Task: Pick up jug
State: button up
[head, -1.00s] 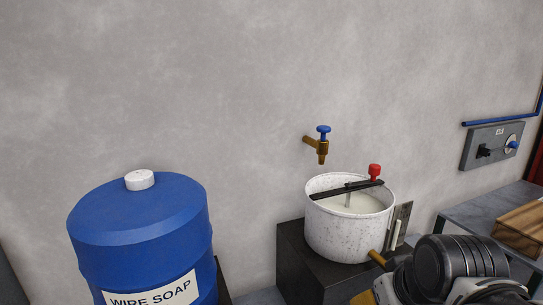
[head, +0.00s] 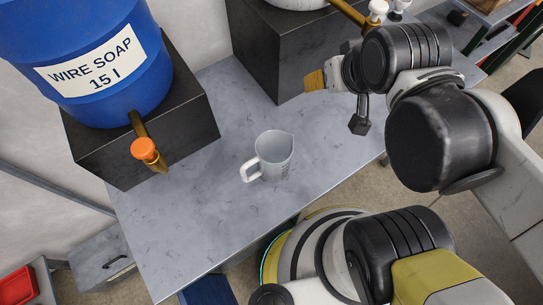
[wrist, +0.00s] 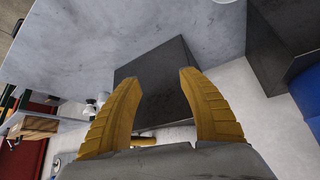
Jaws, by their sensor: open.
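The jug (head: 274,155) is a translucent white measuring jug with a handle on its left side. It stands upright on the grey metal bench in the head view. My gripper (head: 316,81) is to the upper right of the jug, apart from it, with only a yellow finger part showing there. In the wrist view my gripper (wrist: 158,95) shows two yellow fingers spread apart with nothing between them. The jug cannot be made out in the wrist view.
A blue wire soap drum (head: 92,55) sits on a dark block (head: 190,130), its orange-handled tap (head: 144,149) jutting over the bench (head: 190,225). Another dark block (head: 262,50) carries a white pot (head: 298,3) behind my gripper. The bench around the jug is clear.

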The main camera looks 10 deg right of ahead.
aim_at(274, 148)
jog(key=k+l+u, duration=0.1)
jog(key=l+u, duration=0.2)
jog(key=u, duration=0.15)
jog(key=k+l+u, duration=0.15)
jog(key=u, duration=0.3)
jog(key=k+l+u, duration=0.2)
jog(key=u, duration=0.25)
jog(key=l, duration=0.1)
